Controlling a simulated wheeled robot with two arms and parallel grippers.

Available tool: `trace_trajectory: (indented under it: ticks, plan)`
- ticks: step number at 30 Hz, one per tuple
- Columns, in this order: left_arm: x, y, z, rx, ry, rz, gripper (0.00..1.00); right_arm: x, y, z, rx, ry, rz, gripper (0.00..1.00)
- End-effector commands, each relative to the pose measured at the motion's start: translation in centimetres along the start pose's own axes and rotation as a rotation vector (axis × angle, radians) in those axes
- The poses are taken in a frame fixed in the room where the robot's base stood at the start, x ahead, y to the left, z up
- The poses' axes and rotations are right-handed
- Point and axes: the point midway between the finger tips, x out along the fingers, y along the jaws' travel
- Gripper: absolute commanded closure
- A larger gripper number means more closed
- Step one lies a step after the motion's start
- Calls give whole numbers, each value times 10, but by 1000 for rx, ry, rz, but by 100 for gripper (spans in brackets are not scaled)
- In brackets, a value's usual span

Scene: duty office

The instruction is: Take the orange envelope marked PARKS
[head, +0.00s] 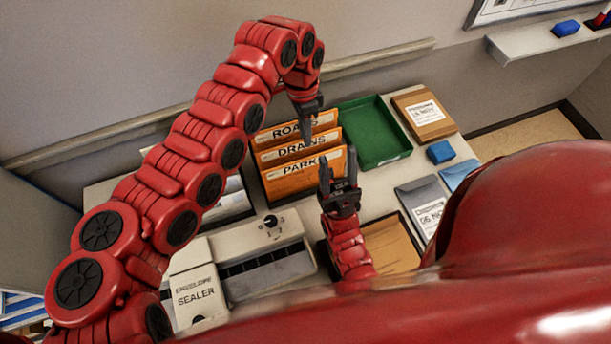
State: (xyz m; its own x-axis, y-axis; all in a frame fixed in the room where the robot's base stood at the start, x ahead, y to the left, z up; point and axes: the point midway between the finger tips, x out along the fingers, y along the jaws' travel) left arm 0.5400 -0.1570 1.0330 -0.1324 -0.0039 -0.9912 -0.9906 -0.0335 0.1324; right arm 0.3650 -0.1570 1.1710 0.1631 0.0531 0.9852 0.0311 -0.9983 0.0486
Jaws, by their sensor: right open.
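The orange envelope marked PARKS (290,184) stands at the front of a row of three, before the DRAINS envelope (275,155) and the ROADS envelope (268,137). My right gripper (338,160) is open, pointing up the picture at the right edge of PARKS. One finger overlaps that edge; I cannot tell whether the envelope lies between the fingers or behind them. My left gripper (308,118) hangs from above in front of the ROADS envelope's right part, partly hiding its label. Whether its fingers are open or shut is unclear.
A green tray (402,143) stands right of the envelopes. An envelope sealer (270,245) is in front on the left. A brown box (438,128), a blue block (440,151) and a grey folder (412,190) lie on the right. A brown envelope (393,243) lies near my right arm.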

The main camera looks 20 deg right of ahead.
Motion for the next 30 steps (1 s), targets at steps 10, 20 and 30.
trace_trajectory:
  ticks: [10, 20, 30]
  plan:
    - [54, 0, 1, 0, -1, 1, 78, -3, 0, 0, 0, 1, 0, 50]
    - [88, 3, 8, -1, -2, 3, 78, 7, 0, -1, 0, 0, 0, 50]
    - [107, 2, 6, -1, 1, -1, 78, 0, 0, 0, 0, 1, 0, 50]
